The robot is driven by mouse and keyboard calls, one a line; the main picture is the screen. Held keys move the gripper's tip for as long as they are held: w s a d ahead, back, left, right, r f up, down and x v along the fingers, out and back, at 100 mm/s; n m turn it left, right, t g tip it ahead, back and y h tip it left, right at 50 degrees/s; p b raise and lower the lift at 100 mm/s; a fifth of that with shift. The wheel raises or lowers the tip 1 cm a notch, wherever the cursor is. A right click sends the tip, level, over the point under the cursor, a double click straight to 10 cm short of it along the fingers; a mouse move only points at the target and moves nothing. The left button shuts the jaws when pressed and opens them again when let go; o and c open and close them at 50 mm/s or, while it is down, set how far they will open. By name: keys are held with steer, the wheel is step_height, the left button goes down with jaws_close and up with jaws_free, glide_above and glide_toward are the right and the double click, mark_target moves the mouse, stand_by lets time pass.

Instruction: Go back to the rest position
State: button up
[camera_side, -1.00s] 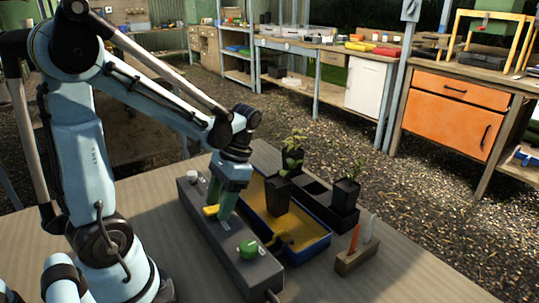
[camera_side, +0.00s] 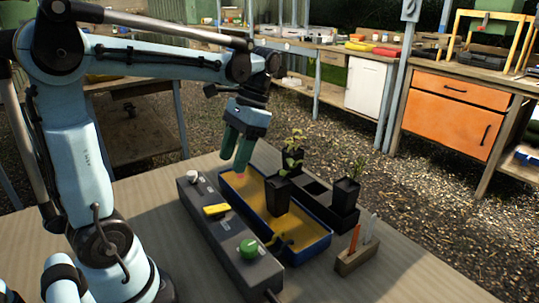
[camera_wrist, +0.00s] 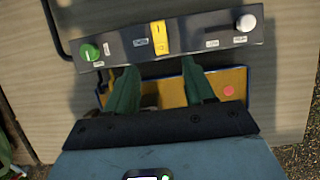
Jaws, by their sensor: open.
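My gripper (camera_side: 237,150) hangs in the air above the far end of a blue tray with a yellow floor (camera_side: 318,247). Its green fingers are apart and nothing shows between them in the wrist view (camera_wrist: 163,88). A dark control box (camera_side: 222,232) lies along the tray's left side. It carries a yellow switch (camera_side: 215,210), a green knob (camera_side: 249,248) and a white knob (camera_side: 192,176). In the wrist view the yellow switch (camera_wrist: 159,37) sits beyond the fingertips, with the green knob (camera_wrist: 90,52) left and the white knob (camera_wrist: 246,22) right.
A potted plant (camera_side: 279,195) stands in the tray. A wooden block (camera_side: 357,256) holds an orange and a white upright piece. The table's front right is clear.

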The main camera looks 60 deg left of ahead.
steer(key=shift+w+r, duration=0.1)
steer(key=shift+r, duration=0.2)
steer(key=shift+d+f, duration=0.1)
steer(key=w+d+f+t, duration=0.1)
steer(key=d+f+t, duration=0.3)
steer(key=d+t, duration=0.4)
steer(key=shift+d+f+t, duration=0.4)
steer(key=shift+t, duration=1.4)
steer(key=shift+w, duration=0.1)
